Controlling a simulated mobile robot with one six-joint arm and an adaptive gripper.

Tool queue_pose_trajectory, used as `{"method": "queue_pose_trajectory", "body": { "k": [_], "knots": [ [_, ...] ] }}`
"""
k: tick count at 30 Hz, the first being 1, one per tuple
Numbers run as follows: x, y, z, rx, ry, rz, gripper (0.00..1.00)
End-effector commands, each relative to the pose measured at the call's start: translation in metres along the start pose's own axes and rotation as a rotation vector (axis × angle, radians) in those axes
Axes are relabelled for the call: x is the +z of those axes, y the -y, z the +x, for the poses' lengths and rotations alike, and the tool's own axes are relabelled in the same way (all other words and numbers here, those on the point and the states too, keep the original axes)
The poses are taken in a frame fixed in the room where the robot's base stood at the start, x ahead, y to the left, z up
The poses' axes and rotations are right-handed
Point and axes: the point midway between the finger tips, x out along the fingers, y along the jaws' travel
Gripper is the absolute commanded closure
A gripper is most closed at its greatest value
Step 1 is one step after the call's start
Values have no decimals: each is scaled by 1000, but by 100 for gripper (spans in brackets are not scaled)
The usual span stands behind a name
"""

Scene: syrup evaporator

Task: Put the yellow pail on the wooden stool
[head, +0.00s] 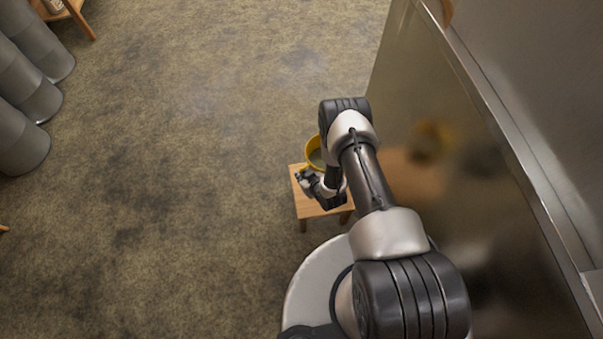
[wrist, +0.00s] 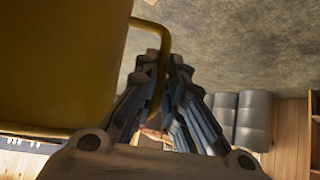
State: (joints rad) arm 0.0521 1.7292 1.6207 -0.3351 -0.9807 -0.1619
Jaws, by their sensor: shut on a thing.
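The yellow pail (head: 314,152) shows in the head view over the far edge of the wooden stool (head: 301,203), partly hidden by my arm. In the wrist view the pail (wrist: 60,65) fills the upper left, with its handle (wrist: 163,42) reaching between my fingers. My gripper (head: 312,181) is above the stool, and in the wrist view (wrist: 158,80) its fingers are closed on the handle. I cannot tell whether the pail's bottom touches the stool top.
A large metal evaporator wall (head: 440,150) stands close on the right and reflects the pail and stool. Grey cylinders (head: 28,95) stand at the far left, near a wooden piece of furniture (head: 72,12). The floor (head: 190,180) left of the stool is clear.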

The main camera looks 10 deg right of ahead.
Motion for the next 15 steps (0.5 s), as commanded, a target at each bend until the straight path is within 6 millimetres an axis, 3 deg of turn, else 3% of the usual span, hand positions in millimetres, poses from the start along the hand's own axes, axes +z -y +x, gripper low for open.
{"method": "queue_pose_trajectory", "body": {
  "k": [1, 9, 15],
  "knots": [
    [7, -1, 12, 3, -10, -4, 100],
    [46, 2, 51, 3, -11, -5, 100],
    [59, 2, 65, 3, -11, -5, 100]
  ]
}}
